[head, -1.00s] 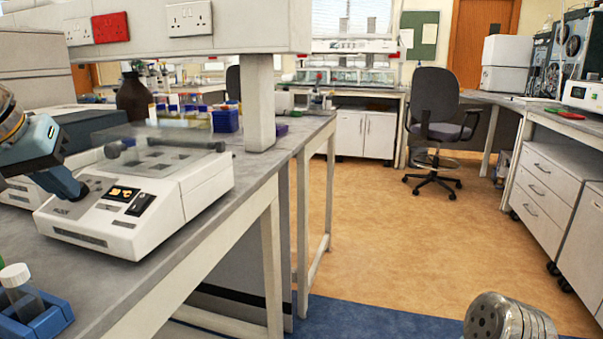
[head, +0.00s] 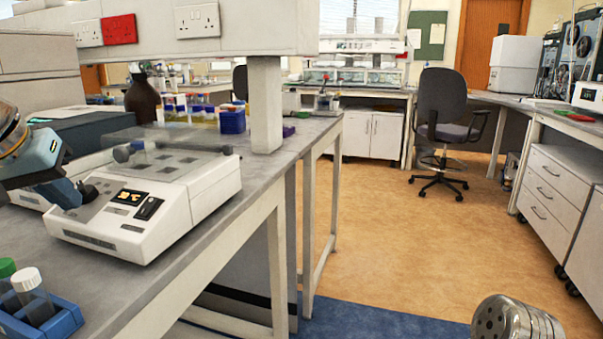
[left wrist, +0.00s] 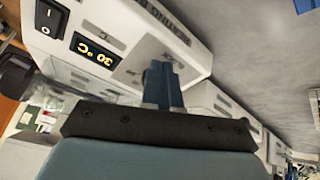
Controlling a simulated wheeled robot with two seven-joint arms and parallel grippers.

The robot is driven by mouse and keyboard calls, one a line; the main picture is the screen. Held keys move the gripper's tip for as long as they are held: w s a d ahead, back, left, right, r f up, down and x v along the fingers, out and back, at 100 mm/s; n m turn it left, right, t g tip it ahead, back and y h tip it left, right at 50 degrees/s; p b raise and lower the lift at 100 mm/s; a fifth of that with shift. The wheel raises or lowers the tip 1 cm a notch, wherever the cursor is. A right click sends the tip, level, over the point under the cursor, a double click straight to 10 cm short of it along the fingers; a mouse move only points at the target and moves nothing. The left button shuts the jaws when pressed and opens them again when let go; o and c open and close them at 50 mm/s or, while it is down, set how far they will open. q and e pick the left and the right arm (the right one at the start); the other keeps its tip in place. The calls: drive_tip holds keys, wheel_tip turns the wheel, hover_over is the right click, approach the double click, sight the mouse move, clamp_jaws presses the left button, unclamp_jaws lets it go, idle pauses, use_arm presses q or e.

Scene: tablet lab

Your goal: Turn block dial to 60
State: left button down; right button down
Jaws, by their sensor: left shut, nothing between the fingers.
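The white block heater (head: 190,205) stands on the left bench, with a clear lid over its block. Its front panel has a lit display (head: 130,197) and a black switch (head: 149,208). In the left wrist view the display (left wrist: 93,51) appears upside down and reads 30 °C. A dark round dial (head: 88,190) sits at the panel's left. My left gripper (head: 72,193) is shut and empty, its tips at the dial; I cannot tell whether they touch. In the left wrist view the blue fingers (left wrist: 163,82) are together over the panel and hide the dial. My right gripper is not in view.
A blue rack (head: 62,322) with capped tubes stands at the bench's near left. A brown bottle (head: 142,97) and a blue box (head: 232,120) stand behind the heater. A shelf post (head: 265,105) rises at the right. The floor right of the bench is open up to a chair (head: 440,120).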

use_arm(q)
drive_tip(key=shift+a+r+p, duration=0.15)
drive_tip(key=shift+a+p, duration=0.15)
drive_tip(key=shift+a, duration=0.1)
drive_tip(key=shift+a, duration=0.25)
drive_tip(key=shift+s, duration=0.2)
drive_tip(key=shift+s, duration=0.25)
drive_tip(key=v, duration=0.1)
drive_tip(key=p+v, duration=0.1)
drive_tip(key=v, duration=0.1)
drive_tip(key=w+p+v, duration=0.1)
drive_tip(key=v, duration=0.1)
drive_tip(key=shift+s+a+r, duration=0.1)
drive_tip(key=shift+a+r, duration=0.1)
drive_tip(key=shift+r, duration=0.35)
